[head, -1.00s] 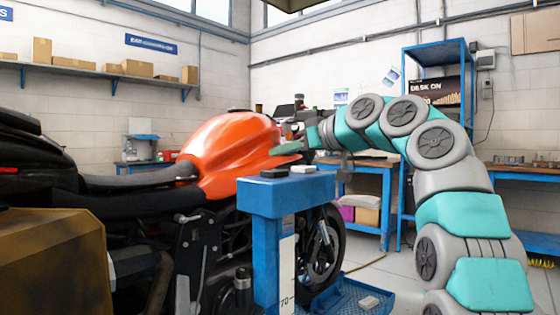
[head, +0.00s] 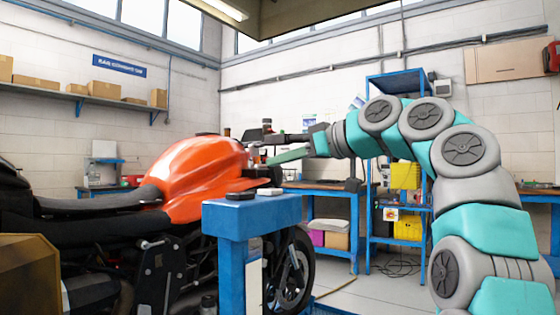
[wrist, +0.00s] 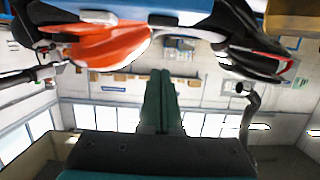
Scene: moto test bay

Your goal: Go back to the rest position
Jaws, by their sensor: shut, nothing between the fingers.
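My gripper (head: 272,159) is at the end of my outstretched arm in the head view, level with the orange tank of the motorcycle and beyond the blue stand in the picture. Its green fingers also show in the wrist view (wrist: 160,76), pressed together with nothing between them. No held object shows in either view. The motorcycle's orange tank (head: 195,175) is left of the gripper; I cannot tell the exact gap between them.
A blue stand (head: 251,217) with a dark and a white small item on top is in front of the motorcycle. A blue workbench (head: 325,190) and a blue rack with yellow bins (head: 405,176) stand behind my arm. A wall shelf (head: 85,98) holds boxes.

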